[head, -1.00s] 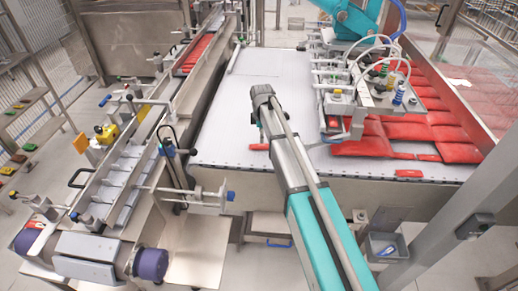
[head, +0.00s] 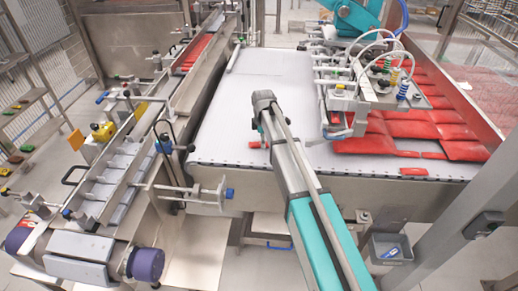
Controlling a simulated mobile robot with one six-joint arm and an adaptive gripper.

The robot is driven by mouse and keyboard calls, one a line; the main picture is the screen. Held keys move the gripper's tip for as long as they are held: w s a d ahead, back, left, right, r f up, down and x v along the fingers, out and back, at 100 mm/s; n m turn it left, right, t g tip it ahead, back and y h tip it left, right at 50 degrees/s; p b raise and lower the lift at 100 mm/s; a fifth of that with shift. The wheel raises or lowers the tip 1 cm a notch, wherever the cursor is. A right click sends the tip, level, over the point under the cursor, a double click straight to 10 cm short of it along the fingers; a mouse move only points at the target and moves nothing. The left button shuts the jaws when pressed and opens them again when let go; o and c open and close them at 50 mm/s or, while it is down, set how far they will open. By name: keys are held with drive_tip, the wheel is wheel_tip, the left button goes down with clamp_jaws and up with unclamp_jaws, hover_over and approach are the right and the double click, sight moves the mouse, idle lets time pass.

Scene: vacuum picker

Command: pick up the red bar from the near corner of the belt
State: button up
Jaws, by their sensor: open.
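A small red bar (head: 414,171) lies flat at the near edge of the white belt (head: 330,165), towards its right corner. Another small red piece (head: 255,145) shows on the belt beside my arm, partly covered by it. My gripper (head: 262,128) hangs below the end of my teal and grey arm, over the left-centre of the belt. It is well to the left of the bar at the right corner. Its fingers are mostly hidden behind the arm, and nothing is seen held in them.
Several red packs (head: 430,127) lie on the belt's right side, under a suction frame (head: 400,90) with hoses. A narrow conveyor (head: 115,180) with guide rails runs along the left. A grey post (head: 450,215) and small bin (head: 390,248) stand at the near right.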

drive_tip(key=shift+f+b, duration=0.3)
drive_tip(key=shift+f, duration=0.2)
drive_tip(key=shift+c, duration=0.3)
drive_tip(key=c, duration=1.1)
